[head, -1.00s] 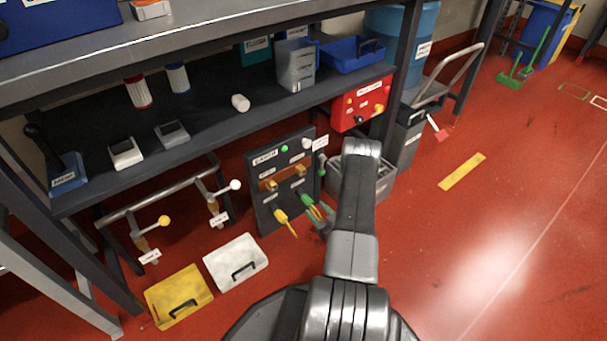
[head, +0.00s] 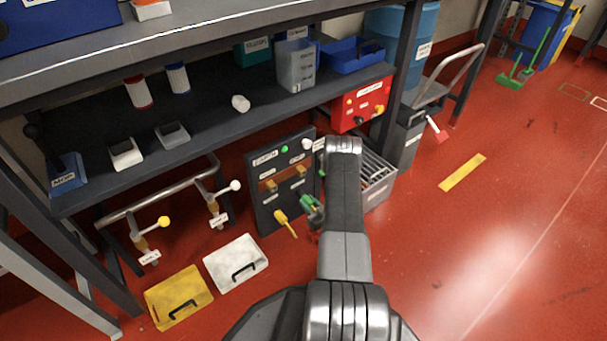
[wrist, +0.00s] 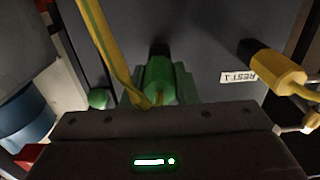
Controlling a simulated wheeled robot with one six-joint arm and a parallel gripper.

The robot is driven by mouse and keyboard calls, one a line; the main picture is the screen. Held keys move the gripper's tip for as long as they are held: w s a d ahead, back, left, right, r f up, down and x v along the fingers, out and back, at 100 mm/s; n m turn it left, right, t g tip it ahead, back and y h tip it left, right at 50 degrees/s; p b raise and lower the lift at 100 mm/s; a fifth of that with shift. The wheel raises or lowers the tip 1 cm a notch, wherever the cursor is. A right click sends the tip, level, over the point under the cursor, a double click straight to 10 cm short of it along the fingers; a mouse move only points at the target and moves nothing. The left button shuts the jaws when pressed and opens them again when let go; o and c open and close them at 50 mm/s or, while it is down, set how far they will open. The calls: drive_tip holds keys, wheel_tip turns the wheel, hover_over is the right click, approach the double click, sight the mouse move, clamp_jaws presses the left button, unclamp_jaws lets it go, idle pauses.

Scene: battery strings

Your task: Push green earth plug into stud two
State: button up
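The green earth plug (wrist: 159,80) is in the middle of the wrist view, with its dark tip pointing at the board. A yellow-green cable (wrist: 95,35) runs from it up to the left. My gripper (wrist: 160,98) has a finger close on each side of the plug and looks shut on it. In the head view my gripper (head: 314,212) is at the lower right of the dark earth board (head: 265,215), and the green plug (head: 308,203) shows there in part.
A yellow plug (head: 282,217) sits low on the board; in the wrist view it (wrist: 275,65) is beside the "REST 1" label (wrist: 238,77). A grey crate (head: 380,185) stands right of the board. The shelf (head: 200,150) is above. Yellow and white cases lie on the floor at left.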

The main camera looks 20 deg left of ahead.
clamp_jaws()
drive_tip(key=shift+s+d, duration=0.1)
drive_tip(key=shift+p+v, duration=0.4)
drive_tip(key=shift+v, duration=1.95)
drive_tip(key=shift+p+v, duration=0.35)
drive_tip(key=shift+v, duration=2.1)
drive_tip(key=shift+r, duration=0.1)
